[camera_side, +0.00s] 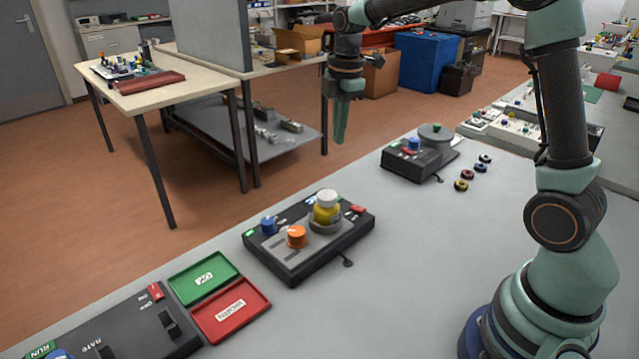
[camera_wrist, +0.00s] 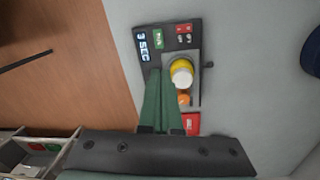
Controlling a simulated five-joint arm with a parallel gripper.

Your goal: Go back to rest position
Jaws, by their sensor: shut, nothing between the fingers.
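My gripper (camera_side: 341,122) hangs pointing down in the side view, high above the far edge of the grey table. Its green fingers are together and hold nothing. In the wrist view the shut fingers (camera_wrist: 161,98) show in front of a black control box (camera_wrist: 150,72). That box (camera_side: 290,268) stands on the table in the side view, well below and apart from my gripper. A yellow jar with a white lid (camera_side: 327,207) stands upright on the box's round plate. It also shows in the wrist view (camera_wrist: 181,73).
A second device with a grey round top (camera_side: 436,136) stands further back, with several small rings (camera_side: 467,174) beside it. Green (camera_side: 204,277) and red (camera_side: 231,308) trays lie at the front left near a black panel (camera_side: 130,325). The table's middle right is clear.

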